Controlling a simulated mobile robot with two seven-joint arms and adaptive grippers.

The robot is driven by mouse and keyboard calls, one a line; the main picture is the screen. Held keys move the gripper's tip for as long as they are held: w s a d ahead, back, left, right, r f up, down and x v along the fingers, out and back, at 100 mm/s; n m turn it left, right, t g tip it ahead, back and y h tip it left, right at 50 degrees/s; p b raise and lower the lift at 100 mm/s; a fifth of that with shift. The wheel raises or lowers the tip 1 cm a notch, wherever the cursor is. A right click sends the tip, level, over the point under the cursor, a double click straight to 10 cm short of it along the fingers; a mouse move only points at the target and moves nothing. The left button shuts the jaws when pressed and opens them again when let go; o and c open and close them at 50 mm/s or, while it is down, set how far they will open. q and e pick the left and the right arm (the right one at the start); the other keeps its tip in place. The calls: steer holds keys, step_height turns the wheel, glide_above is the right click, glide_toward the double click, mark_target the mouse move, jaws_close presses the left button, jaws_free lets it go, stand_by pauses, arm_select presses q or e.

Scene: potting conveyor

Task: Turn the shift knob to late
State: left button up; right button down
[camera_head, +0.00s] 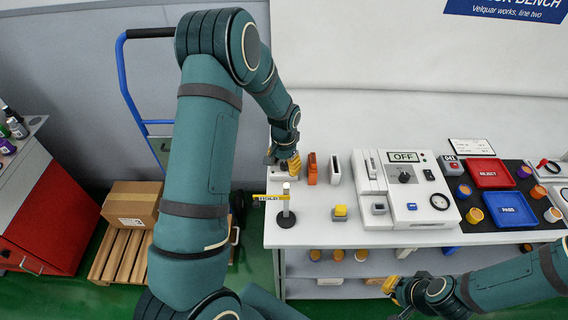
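My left gripper (286,164) reaches down over the table's left end. Its yellow-tipped fingers are at a small pale box (284,174), which they mostly hide. I cannot tell whether the fingers are open or shut, or touch anything. No knob marked for shifts can be read; one may be hidden under this gripper. A black knob (405,176) shows on the white machine (421,201), below a display reading OFF (403,157). My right gripper (402,288) is low at the table's front, away from the controls. Its finger opening is unclear.
An orange block (312,169), a white block (335,170), a yellow button (340,211) and a post with a yellow sign (286,212) stand near the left gripper. Red (488,173) and blue (511,209) trays lie at the right. Bare tabletop shows at the front.

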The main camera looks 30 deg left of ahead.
mark_target(284, 164)
arm_select(q)
step_height(284, 164, up, 12)
stand_by(0.7)
steer(key=shift+s, duration=0.1)
stand_by(0.4)
